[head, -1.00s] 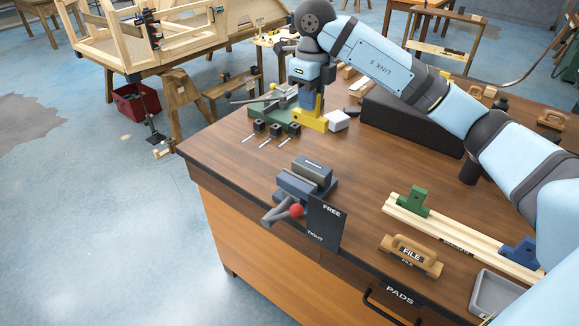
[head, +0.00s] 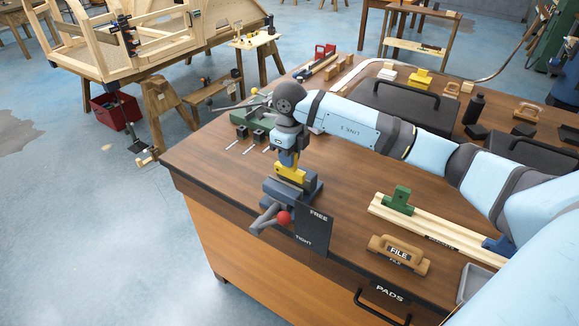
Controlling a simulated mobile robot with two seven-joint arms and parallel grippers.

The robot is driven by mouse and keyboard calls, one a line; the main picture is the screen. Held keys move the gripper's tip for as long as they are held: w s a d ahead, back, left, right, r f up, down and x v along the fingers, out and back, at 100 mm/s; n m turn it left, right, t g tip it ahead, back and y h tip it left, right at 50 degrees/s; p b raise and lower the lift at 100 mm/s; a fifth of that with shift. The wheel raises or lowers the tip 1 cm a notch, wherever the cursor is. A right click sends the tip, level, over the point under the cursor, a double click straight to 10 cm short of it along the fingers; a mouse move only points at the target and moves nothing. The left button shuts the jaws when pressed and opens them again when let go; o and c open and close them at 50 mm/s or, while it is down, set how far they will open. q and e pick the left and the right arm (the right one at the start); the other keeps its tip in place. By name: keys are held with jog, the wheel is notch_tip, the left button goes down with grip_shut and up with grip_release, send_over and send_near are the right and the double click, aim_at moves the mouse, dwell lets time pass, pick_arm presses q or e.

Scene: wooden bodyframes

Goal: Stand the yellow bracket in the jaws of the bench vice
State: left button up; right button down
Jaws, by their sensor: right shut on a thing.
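The yellow bracket (head: 291,173) is held upright by my right gripper (head: 288,159), which is shut on it and points down. The bracket is directly over the grey-blue bench vice (head: 310,189) near the table's front left edge. Its lower part overlaps the vice jaws in the head view; I cannot tell whether it is between them or just above. The vice's handle with a red ball (head: 284,217) hangs at the front, beside a dark FREE/TIGHT plate (head: 313,228). My left gripper is out of view.
A green fixture with small black blocks (head: 259,136) stands behind the vice. A wooden rail (head: 425,222) with green and blue blocks and a FILE block (head: 398,253) lie to the right. A black case (head: 405,108) is behind my right arm.

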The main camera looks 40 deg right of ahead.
aim_at(292, 172)
notch_tip(292, 172, down, 4)
jog(key=shift+f, duration=0.1)
jog(key=shift+f, duration=0.15)
jog(key=c, duration=1.1)
grip_release()
jog(key=shift+o, duration=0.2)
